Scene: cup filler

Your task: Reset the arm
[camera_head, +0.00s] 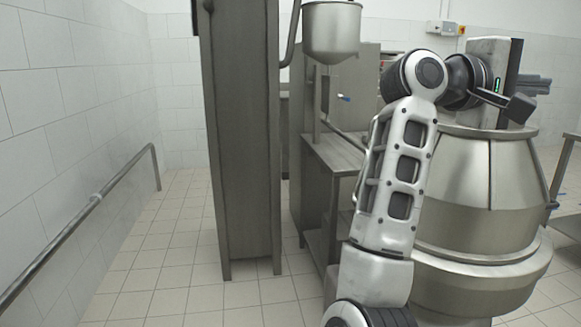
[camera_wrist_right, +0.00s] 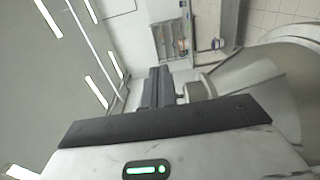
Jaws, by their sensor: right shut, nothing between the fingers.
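My right arm rises through the right half of the head view, bent at the elbow, with the wrist held high. My right gripper (camera_head: 537,84) shows as dark fingers partly hidden behind the white wrist body. In the right wrist view, my right gripper (camera_wrist_right: 159,86) has its dark fingers together, with nothing between them. The gripper is in the air and I see it touching nothing. My left arm and left gripper are not in view.
A large steel vessel (camera_head: 473,195) stands close behind my right arm. A tall steel column (camera_head: 241,140), a hanging funnel (camera_head: 331,32) and a steel table (camera_head: 338,152) are left of the arm. A rail (camera_head: 95,200) runs along the left wall. Tiled floor (camera_head: 165,250) at left is clear.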

